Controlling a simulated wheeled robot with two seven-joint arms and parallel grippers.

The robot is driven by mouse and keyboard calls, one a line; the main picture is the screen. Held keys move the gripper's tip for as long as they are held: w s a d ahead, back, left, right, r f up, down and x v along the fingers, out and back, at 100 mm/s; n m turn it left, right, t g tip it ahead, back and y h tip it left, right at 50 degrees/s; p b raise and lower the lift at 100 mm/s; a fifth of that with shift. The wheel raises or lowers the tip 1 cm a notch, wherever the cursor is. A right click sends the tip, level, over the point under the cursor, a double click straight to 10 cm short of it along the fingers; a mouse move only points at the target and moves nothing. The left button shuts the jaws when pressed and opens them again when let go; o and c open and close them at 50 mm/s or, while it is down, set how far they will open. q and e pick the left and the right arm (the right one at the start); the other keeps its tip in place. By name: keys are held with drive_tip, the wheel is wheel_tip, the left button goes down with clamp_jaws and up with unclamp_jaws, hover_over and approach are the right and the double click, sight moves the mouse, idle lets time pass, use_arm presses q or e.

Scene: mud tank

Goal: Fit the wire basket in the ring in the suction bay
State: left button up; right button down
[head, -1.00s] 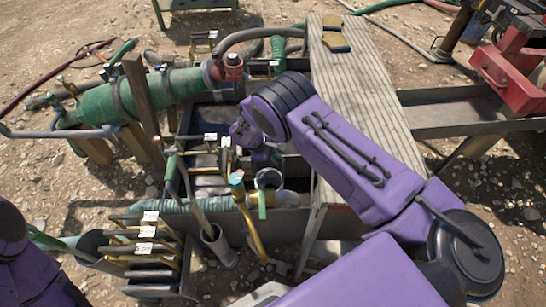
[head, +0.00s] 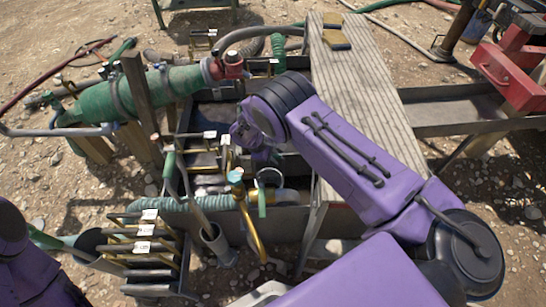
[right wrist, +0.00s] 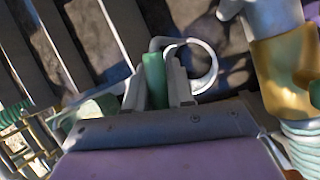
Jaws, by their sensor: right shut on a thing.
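In the right wrist view my right gripper (right wrist: 156,92) is shut on a green grip (right wrist: 154,72), which I take to be the wire basket's handle. A pale ring (right wrist: 211,70) shows just right of the fingers. In the head view the green grip (head: 262,200) hangs beside a pale ring (head: 270,173) over the suction bay, below my right wrist. I cannot tell whether this ring belongs to the basket or the bay, nor whether basket and bay ring touch. The basket's mesh is not discernible. My left gripper is out of view; only purple arm parts show at lower left.
A brass pipe (head: 251,225) stands close left of the green grip. A ribbed teal hose (head: 188,204) runs behind the numbered slotted rack (head: 150,262). A wooden plank (head: 362,85) lies right of the bay.

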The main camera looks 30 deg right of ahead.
drive_tip(key=shift+f+b, duration=0.3)
drive_tip(key=shift+f, duration=0.05)
drive_tip(key=c, duration=0.9)
unclamp_jaws()
drive_tip(key=v, duration=1)
drive_tip(key=shift+a+r+p, duration=0.1)
drive_tip(key=shift+r+p, duration=0.15)
drive_tip(key=shift+p, duration=0.15)
